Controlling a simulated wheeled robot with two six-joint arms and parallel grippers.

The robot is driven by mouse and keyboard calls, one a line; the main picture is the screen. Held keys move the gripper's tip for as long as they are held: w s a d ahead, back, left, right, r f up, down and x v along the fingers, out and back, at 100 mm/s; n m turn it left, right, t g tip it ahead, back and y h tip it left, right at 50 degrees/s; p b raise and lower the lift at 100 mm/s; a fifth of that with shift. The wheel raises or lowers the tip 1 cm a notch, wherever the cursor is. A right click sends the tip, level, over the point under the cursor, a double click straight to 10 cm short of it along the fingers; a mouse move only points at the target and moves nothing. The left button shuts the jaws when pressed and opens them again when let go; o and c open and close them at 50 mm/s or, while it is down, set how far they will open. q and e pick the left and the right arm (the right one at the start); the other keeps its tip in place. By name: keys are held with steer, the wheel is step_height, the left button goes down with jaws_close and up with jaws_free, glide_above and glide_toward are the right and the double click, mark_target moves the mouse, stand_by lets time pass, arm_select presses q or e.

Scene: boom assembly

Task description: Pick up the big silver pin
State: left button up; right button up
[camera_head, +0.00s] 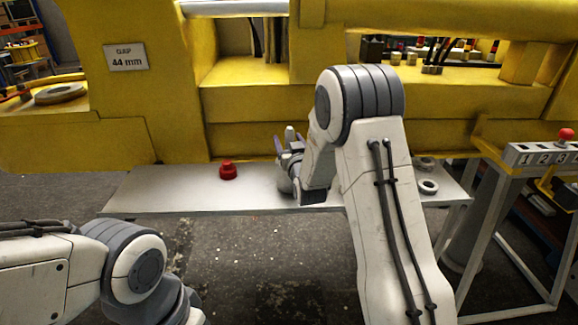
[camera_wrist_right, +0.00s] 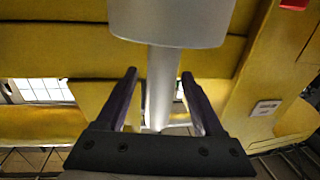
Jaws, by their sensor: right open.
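The big silver pin shows in the right wrist view, with its wide head (camera_wrist_right: 170,22) at the top and its narrower shaft (camera_wrist_right: 161,85) running down between my fingers. In the head view a small grey part of it (camera_head: 290,133) shows by my right gripper (camera_head: 284,152), over the grey shelf; my arm hides much of the area. In the wrist view my right gripper (camera_wrist_right: 160,95) is open, with a purple-dark finger on each side of the shaft and a gap to each. My left arm shows at the lower left, but its gripper is out of view.
A red knob-like part (camera_head: 228,171) stands on the grey shelf (camera_head: 150,190) to the left. Grey rings (camera_head: 428,187) lie at its right end. The yellow boom frame (camera_head: 255,140) rises behind. A numbered stand (camera_head: 540,155) with a red button is at the right.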

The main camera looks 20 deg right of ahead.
steer(key=shift+w+d, duration=0.1)
steer(key=shift+w, duration=0.65)
jaws_close()
stand_by(0.8)
steer(key=shift+r, duration=0.25)
